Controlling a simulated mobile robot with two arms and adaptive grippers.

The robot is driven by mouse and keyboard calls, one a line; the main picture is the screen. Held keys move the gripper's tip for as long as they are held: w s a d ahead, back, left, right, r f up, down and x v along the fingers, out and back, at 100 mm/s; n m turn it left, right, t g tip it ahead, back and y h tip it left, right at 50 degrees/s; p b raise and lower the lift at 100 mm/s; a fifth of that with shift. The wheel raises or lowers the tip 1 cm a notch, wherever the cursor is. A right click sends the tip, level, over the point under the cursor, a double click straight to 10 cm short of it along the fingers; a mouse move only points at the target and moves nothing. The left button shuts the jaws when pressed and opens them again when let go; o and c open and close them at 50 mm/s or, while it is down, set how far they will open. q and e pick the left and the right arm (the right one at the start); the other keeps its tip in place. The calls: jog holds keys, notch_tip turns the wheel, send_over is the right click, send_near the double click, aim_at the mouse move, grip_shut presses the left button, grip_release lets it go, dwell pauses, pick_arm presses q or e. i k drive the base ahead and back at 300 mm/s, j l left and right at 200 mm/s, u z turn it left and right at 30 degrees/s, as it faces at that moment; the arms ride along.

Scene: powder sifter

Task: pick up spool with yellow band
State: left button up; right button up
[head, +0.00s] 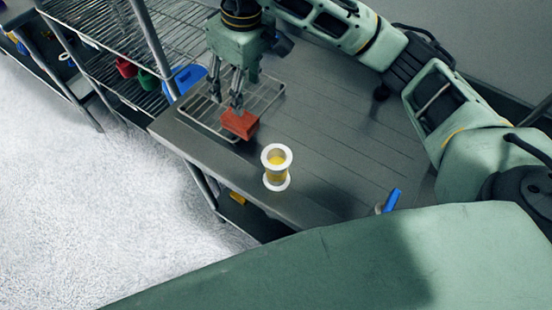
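The spool with the yellow band (276,168) stands upright near the front edge of the grey table in the head view. It has white flanges at top and bottom. My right gripper (227,101) points down over the wire rack, to the left of the spool and farther back. Its fingers look parted, and it is apart from the spool. A red block (240,124) lies just below one fingertip; I cannot tell if they touch. My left gripper is not in view.
The wire rack (272,85) lies on the grey table (330,130). A blue-handled tool (392,200) is at the table's right front. Wire shelving at left holds red, green and blue bins (186,80). The table middle is clear.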

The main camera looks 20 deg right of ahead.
aim_at(276, 159)
jog(key=k+j, duration=0.15)
jog(key=k, duration=0.35)
jog(key=k+j, duration=0.15)
jog(key=k, duration=0.3)
jog(key=k+j, duration=0.2)
jog(key=k, duration=0.3)
